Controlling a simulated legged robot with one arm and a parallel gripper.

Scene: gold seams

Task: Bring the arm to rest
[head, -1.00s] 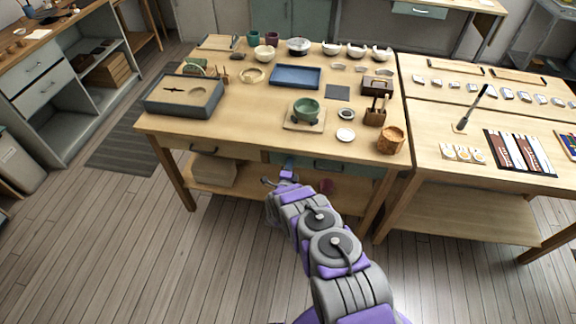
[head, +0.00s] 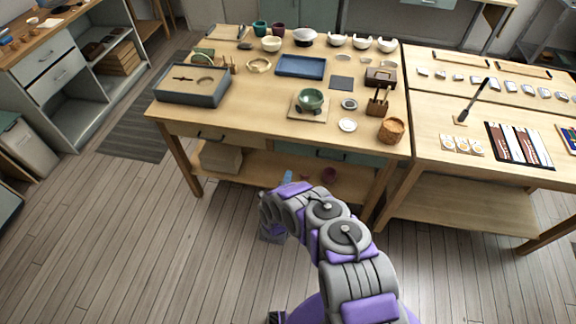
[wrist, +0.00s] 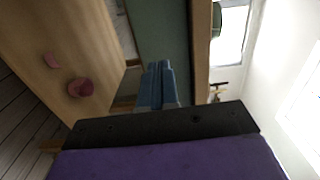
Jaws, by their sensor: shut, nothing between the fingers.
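My gripper (wrist: 157,86) is shut and empty, its two blue fingers together in the wrist view. In the head view its blue tip (head: 287,177) shows just past my bent grey and purple arm, in front of the wooden worktable (head: 240,117) and below its top. The arm hides most of the gripper there. In the wrist view the fingers point towards the table's green drawer front (wrist: 160,30), with the lower shelf (wrist: 50,25) to the left. I cannot tell the exact gap to the table.
A pink bowl (wrist: 81,87) stands on the lower shelf. On the tabletop are a sand tray (head: 193,84), a blue tray (head: 300,67), a green bowl (head: 311,98) and a wooden cup (head: 391,130). A second table (head: 500,150) adjoins at right.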

